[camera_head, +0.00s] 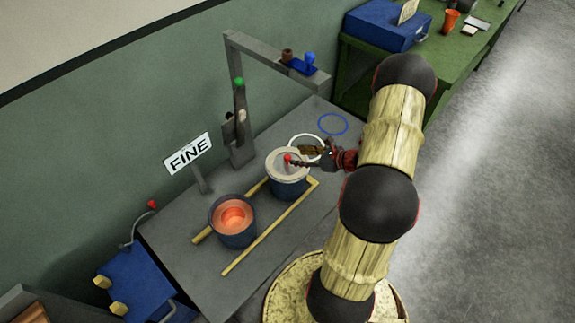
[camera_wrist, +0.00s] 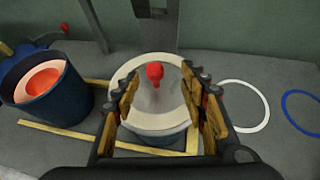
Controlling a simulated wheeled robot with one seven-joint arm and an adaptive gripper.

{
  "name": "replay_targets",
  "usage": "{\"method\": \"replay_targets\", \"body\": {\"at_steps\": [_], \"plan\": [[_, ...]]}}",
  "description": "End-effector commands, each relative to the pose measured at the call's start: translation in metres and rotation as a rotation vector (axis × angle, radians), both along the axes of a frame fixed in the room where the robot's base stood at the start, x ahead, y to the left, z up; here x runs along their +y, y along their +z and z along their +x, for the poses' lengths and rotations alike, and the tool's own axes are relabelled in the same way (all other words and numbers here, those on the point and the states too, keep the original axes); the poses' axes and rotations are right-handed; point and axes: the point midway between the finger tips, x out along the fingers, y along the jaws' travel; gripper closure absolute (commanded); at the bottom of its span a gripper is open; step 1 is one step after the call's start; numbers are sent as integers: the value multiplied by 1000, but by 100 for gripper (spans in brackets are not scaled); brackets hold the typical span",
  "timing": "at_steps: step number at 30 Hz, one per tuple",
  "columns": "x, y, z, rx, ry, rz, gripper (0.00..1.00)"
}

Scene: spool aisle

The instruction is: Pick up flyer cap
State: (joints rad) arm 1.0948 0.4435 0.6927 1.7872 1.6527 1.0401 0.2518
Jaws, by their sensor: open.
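The flyer cap (camera_wrist: 157,101) appears as a pale, grey-white lid with a red knob on top. It sits on the right-hand blue container on the bench, and it also shows in the head view (camera_head: 288,166). My gripper (camera_wrist: 163,105) is open, with its two wood-toned fingers on either side of the red knob in the wrist view. In the head view my gripper (camera_head: 297,158) reaches in from the right at the cap. I cannot tell whether the fingers touch the cap.
Left of the cap stands an open blue container with glowing orange inside (camera_head: 233,220). Yellow rails (camera_head: 262,234) run beside both. A grey post with an overhead arm (camera_head: 238,130) rises behind. White and blue rings (camera_head: 333,124) mark the bench to the right. A "FINE" sign (camera_head: 188,154) stands left.

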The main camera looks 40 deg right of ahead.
Motion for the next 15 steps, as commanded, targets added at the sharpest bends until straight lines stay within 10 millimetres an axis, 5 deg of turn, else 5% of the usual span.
{"method": "replay_targets", "body": {"at_steps": [15], "plan": [[23,-29,48,-1,6,-2,57]]}}
